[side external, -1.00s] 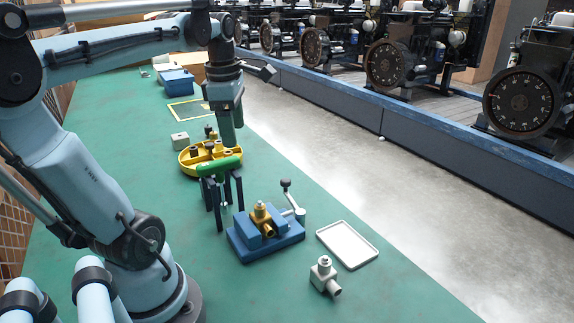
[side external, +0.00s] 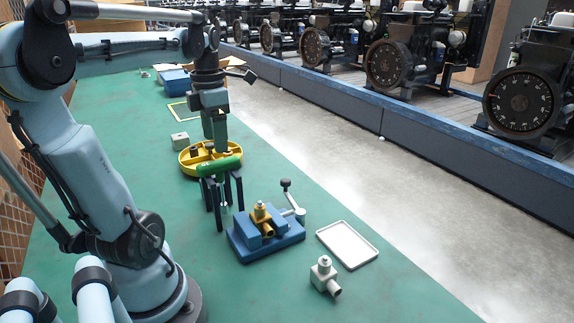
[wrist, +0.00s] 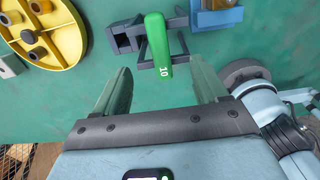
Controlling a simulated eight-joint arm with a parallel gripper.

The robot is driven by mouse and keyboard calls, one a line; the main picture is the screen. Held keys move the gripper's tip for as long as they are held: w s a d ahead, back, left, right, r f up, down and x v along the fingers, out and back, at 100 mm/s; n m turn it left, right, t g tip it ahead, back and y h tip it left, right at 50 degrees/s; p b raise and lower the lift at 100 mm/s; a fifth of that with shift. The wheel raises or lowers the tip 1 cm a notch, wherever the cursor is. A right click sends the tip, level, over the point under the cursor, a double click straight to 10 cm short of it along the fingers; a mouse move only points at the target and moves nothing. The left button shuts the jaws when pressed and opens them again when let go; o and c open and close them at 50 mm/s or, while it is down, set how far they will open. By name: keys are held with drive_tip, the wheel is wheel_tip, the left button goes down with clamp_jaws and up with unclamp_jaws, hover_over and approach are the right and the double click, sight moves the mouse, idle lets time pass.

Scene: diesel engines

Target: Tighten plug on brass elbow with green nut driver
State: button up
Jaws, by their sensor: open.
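The green nut driver (side external: 219,167) rests in a dark holder (side external: 213,203) with its shaft pointing down. The brass elbow (side external: 262,215) with a plug on top sits in the blue fixture (side external: 270,244).
A yellow round tray (side external: 190,171) with parts lies behind the holder. A grey elbow fitting (side external: 324,275) and a white tray (side external: 347,244) lie right of the fixture. A beige block (side external: 180,140) sits behind.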

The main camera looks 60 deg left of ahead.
sight(218, 161)
drive_tip(key=shift+f, duration=3.2)
clamp_jaws()
wheel_tip(218, 161, up, 16)
idle(0.9)
